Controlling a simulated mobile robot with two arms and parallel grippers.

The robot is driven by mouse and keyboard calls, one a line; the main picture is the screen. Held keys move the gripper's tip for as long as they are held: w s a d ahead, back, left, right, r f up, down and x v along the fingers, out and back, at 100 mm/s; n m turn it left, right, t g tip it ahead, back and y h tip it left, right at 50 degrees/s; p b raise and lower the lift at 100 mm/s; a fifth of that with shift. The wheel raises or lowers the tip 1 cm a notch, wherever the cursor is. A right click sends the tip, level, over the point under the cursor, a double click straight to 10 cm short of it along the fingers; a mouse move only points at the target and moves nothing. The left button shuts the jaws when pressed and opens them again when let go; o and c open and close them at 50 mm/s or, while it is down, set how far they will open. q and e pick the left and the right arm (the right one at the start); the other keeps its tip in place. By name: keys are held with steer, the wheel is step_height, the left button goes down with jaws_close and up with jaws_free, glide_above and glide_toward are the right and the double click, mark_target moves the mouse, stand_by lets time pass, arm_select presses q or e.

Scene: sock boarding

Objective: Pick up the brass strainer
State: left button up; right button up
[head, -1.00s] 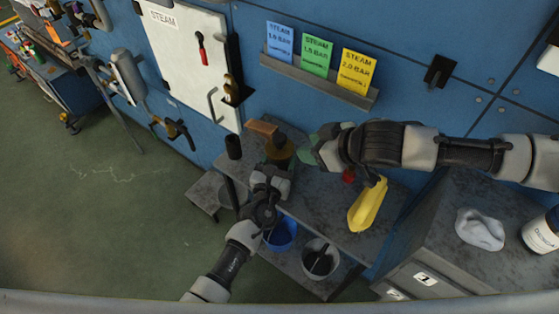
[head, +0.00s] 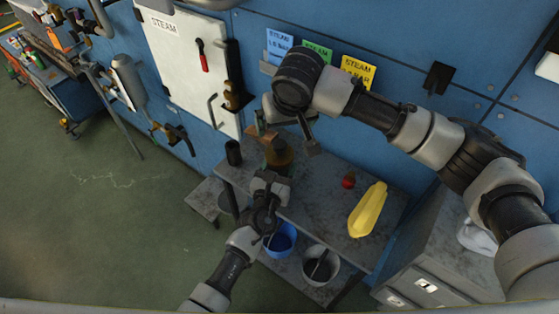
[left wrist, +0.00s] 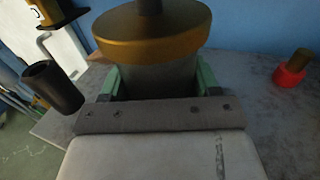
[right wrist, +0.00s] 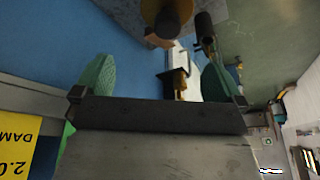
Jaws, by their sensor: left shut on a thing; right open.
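A small brass-coloured fitting sits on a black wall bracket beside the white steam panel; it shows in the head view (head: 234,94) and the right wrist view (right wrist: 180,86). It looks like the brass strainer, though its shape is too small to be sure. My right gripper (right wrist: 158,80) is open and empty, with the fitting seen apart from it, beyond and between its green fingers. In the head view its fingers are largely hidden. My left gripper (left wrist: 160,78) is shut on a grey vessel with a wide brass-coloured top (left wrist: 152,35), which stands upright at the bench.
The grey bench (head: 325,190) also bears a black cylinder (head: 234,152), a red-and-brass piece (head: 348,180) and a yellow object (head: 368,209). Blue (head: 281,238) and grey (head: 320,264) buckets stand below. Steam cards (head: 358,72) stand on the wall rack.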

mark_target(279, 146)
steer(key=f, duration=0.1)
steer(key=f+g, duration=0.1)
steer(key=f, duration=0.1)
steer(key=a+f+m+g+h, duration=0.1)
steer(key=shift+s+f, duration=0.25)
steer(key=shift+s, duration=0.15)
steer(key=shift+w+f, duration=0.25)
steer(key=shift+f, duration=0.75)
steer(key=shift+w+f, duration=0.2)
steer(key=shift+f, duration=0.8)
steer(key=shift+w+f, duration=0.25)
steer(key=shift+f, duration=0.75)
steer(key=shift+c, duration=0.5)
steer(key=c, duration=0.9)
steer(key=shift+r, duration=0.1)
steer(key=shift+c, duration=0.5)
